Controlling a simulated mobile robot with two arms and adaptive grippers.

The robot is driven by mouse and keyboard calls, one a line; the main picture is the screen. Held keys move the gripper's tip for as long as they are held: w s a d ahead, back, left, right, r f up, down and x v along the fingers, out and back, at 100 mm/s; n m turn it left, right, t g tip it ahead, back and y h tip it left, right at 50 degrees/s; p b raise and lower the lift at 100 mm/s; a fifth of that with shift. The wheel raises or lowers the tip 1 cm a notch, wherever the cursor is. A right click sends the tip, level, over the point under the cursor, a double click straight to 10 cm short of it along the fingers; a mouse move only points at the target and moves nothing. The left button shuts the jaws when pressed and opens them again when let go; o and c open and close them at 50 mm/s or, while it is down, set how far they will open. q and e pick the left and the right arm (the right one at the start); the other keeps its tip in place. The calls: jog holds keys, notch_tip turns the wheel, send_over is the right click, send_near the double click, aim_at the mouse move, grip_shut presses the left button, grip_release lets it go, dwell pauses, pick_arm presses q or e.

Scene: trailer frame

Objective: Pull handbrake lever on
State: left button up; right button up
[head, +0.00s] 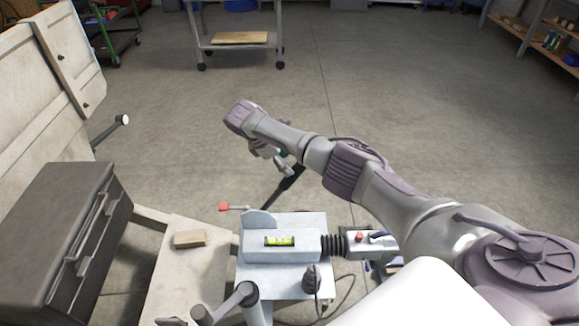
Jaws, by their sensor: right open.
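A black lever (285,188), which looks like the handbrake lever, rises at a slant from behind the pale drawbar housing (283,226), its upper end farther right. My right arm reaches in from the right. My right gripper (281,164) is small and partly hidden by its own wrist, close to the lever's upper end. The jaws are open; whether they touch the lever or are around it I cannot tell. My left gripper is not in view.
A green-yellow spirit level (279,241) lies on the housing. A black bellows (333,245) leads to the coupling head (365,243). A red-tipped part (225,206) sticks out left. A wooden block (190,238) and dark toolbox (62,235) stand left. Floor beyond is clear up to a cart (240,45).

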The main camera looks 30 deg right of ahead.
jog(key=v, duration=0.8)
jog(key=shift+a, duration=0.15)
jog(key=shift+r, duration=0.1)
